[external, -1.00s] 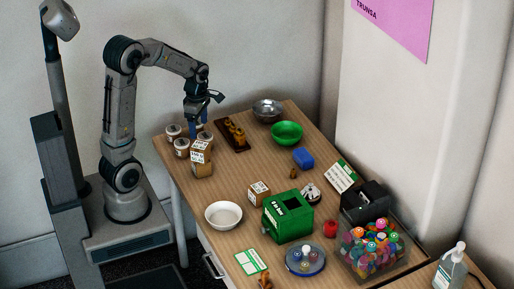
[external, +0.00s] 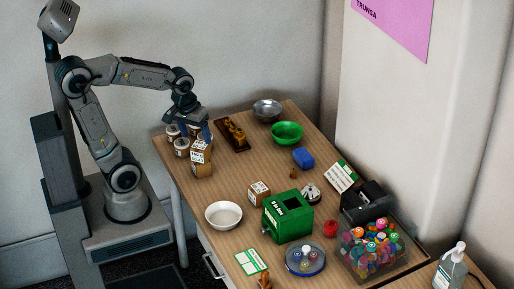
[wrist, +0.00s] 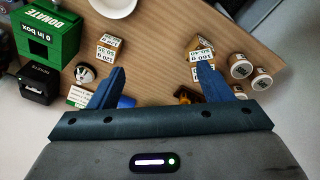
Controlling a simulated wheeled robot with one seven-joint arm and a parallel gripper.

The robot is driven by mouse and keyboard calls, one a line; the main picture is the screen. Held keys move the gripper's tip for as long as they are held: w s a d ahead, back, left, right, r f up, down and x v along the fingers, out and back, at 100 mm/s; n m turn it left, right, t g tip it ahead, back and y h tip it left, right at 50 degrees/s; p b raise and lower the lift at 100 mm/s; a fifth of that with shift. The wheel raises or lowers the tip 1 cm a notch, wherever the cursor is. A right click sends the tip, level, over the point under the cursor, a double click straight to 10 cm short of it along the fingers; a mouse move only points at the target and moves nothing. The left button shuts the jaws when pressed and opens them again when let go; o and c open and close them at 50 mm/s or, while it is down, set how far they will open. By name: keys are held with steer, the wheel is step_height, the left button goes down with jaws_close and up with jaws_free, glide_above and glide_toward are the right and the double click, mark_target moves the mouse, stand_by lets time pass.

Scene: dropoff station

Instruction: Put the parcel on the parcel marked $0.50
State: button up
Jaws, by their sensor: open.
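A small brown parcel (external: 259,194) with a white label stands alone near the middle of the table, left of the green box. Another labelled brown parcel (external: 202,169) stands near the left table edge, with a labelled face at its top; I cannot tell whether this is one parcel or two stacked. The wrist view shows the lone parcel (wrist: 108,48) beyond the left finger and the other one (wrist: 200,57) by the right finger. Their price labels are too small to read surely. My gripper (wrist: 157,85) is open and empty, above and behind the left parcel.
White-lidded jars (external: 182,147) crowd beside the left parcel, with a dark tray (external: 231,135) behind. A white bowl (external: 223,215) and green donation box (external: 288,216) stand near the lone parcel. A green bowl (external: 287,132) is at the back. The table between the two parcel spots is clear.

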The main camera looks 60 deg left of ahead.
steer(key=s+d+m, duration=0.1)
steer(key=m, duration=0.1)
steer(key=s+d+m, duration=0.1)
steer(key=m, duration=0.1)
steer(key=s+d+m, duration=0.1)
steer(key=m, duration=0.1)
steer(key=shift+r+m+t, duration=0.3)
steer(key=shift+m, duration=0.1)
steer(key=shift+w, duration=0.1)
